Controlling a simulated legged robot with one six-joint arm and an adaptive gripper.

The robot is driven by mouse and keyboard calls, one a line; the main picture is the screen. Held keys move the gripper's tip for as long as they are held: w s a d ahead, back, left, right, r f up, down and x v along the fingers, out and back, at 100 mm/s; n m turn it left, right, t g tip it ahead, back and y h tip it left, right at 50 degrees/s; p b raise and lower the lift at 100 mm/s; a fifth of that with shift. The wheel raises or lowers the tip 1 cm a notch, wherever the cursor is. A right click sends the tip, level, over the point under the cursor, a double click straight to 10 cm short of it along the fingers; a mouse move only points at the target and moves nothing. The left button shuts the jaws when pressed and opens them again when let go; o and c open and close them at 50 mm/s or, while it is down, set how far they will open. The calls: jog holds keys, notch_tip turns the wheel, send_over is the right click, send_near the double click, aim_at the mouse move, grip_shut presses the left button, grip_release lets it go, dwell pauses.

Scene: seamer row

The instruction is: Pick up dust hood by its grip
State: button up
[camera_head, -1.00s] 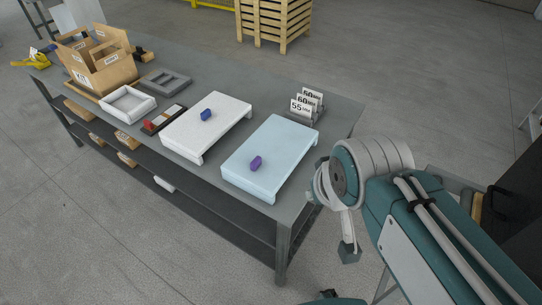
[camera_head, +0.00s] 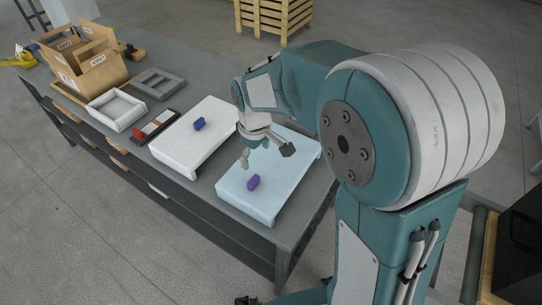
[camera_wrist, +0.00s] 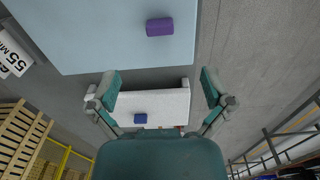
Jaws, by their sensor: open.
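Two low tray-like hoods stand side by side on the grey bench. One is a pale blue hood (camera_head: 287,190) with a small purple grip (camera_head: 253,182) on top; the other is a white hood (camera_head: 183,148) with a small blue grip (camera_head: 199,124). I cannot tell by name which is the dust hood. My gripper (camera_head: 266,155) is open and empty above the pale blue hood, apart from the purple grip. In the wrist view, my gripper (camera_wrist: 160,82) has its fingers spread, with the purple grip (camera_wrist: 159,27) above them in the picture and the blue grip (camera_wrist: 140,118) below.
The bench (camera_head: 205,187) also bears a white open tray (camera_head: 116,110), a grey frame (camera_head: 157,83), cardboard boxes (camera_head: 90,62) and a narrow dark tray (camera_head: 155,127) near the white hood. Number cards (camera_wrist: 12,53) show in the wrist view. A wooden crate (camera_head: 272,18) stands on the floor behind.

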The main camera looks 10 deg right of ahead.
aim_at(253, 179)
jog(key=w+f, duration=0.2)
jog(key=shift+a+f+n, duration=0.1)
jog(key=shift+f+n, duration=0.2)
jog(key=shift+f, duration=0.1)
jog(key=f, duration=1)
jog(key=shift+s+a+f, duration=0.1)
jog(key=shift+s+a, duration=0.1)
jog(key=shift+a, duration=0.2)
jog(key=c, duration=1.2)
